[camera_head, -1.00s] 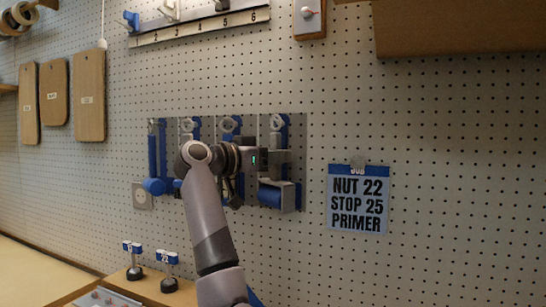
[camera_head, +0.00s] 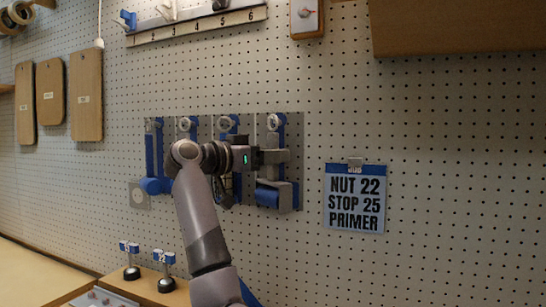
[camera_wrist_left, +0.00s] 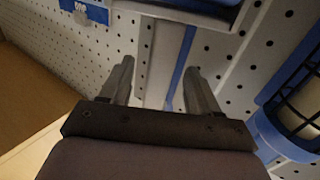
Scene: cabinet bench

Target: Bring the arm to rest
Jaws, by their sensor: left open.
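My left arm rises from the bottom of the head view and bends at mid-height in front of a grey panel (camera_head: 299,130). My left gripper (camera_head: 285,163) points right, in front of the panel's rightmost blue-and-grey fixture (camera_head: 267,196). In the left wrist view its two fingers (camera_wrist_left: 160,78) stand apart with nothing between them. Behind the gap are a pale strip and a blue stripe. I cannot tell the distance from the fingertips to the fixture. My arm hides parts of the middle fixtures. My right gripper does not show.
A job card (camera_head: 355,198) reading "NUT 22 STOP 25 PRIMER" hangs right of the panel. A numbered rail (camera_head: 200,28) and a brown box (camera_head: 455,28) are above. Two small blue-topped items (camera_head: 131,262) stand on the bench below. The pegboard at lower right is clear.

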